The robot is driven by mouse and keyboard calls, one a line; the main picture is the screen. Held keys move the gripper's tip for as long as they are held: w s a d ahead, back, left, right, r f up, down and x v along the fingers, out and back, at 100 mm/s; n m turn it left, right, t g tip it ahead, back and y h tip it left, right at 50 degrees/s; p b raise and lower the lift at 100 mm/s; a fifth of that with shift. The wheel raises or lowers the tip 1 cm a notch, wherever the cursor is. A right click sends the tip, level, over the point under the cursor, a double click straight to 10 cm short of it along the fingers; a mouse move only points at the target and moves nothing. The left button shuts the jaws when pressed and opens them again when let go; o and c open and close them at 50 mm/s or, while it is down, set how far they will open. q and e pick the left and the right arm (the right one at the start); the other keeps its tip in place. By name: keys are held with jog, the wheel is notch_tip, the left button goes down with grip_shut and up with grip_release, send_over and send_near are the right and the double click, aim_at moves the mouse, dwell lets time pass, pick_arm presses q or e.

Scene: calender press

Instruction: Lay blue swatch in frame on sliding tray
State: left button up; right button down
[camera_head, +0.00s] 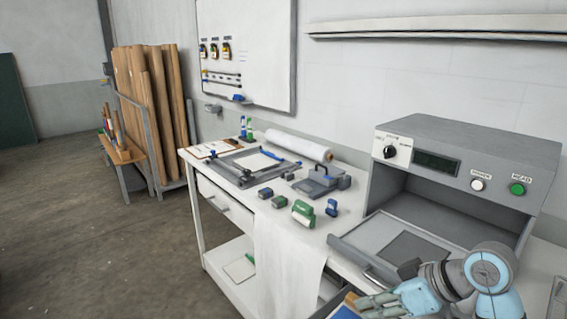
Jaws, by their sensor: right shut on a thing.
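The sliding tray (372,234) is pulled out of the press at the lower right. A flat dark grey square (418,248) lies on it, which looks like the frame area. My right gripper (366,305) is low at the bottom edge, in front of the tray's handle. Its fingers are shut on a thin piece, and a blue patch, seemingly the blue swatch (346,312), shows beside the fingertips. Most of that piece is cut off by the picture's edge or hidden by the fingers. My left gripper is out of view.
The press (468,140) has its opening behind the tray. Open floor lies at the left.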

jog(key=s, duration=1)
jog(key=shift+s+r, duration=0.15)
jog(key=shift+r, duration=0.3)
